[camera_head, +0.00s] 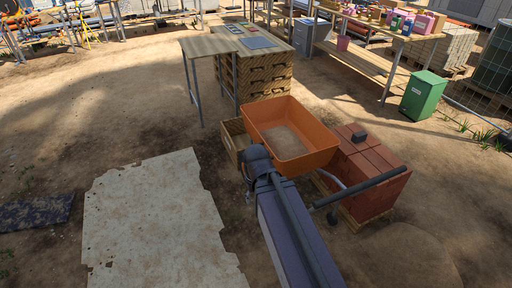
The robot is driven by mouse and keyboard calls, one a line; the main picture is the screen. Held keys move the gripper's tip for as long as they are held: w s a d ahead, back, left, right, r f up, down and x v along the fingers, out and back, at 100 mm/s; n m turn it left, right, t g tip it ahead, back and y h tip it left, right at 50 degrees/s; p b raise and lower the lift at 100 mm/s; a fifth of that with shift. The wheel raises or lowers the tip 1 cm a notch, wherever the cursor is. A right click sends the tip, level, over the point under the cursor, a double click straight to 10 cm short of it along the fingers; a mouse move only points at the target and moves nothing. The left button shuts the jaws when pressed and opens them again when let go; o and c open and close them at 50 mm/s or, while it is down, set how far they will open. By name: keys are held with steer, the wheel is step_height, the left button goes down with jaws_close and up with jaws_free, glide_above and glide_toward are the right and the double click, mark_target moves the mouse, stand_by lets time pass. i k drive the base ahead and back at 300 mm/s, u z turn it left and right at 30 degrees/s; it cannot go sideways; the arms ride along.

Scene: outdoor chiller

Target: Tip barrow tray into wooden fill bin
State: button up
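The orange barrow tray (322,155) sits in the middle of the view, with brown material on its floor. It looks roughly level, its near right corner lower in the picture. The wooden fill bin (229,146) stands on the ground just left of the tray, partly hidden by the tray and my arm. A dark grip on a metal tube, apparently a barrow handle (362,187), shows at the near right of the tray. My arm reaches up from the bottom to the tray's near left corner. I cannot make out my gripper or what it touches.
A stack of red bricks (372,168) on a pallet stands close to the tray's right. A pale stained sheet (155,225) lies on the dirt at left. Behind are a table (205,45), stacked pallets (265,75) and a green box (422,95). Open dirt lies at far left.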

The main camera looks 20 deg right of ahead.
mark_target(263, 114)
steer(key=z, duration=0.15)
steer(key=i, duration=0.95)
steer(key=z, duration=0.2)
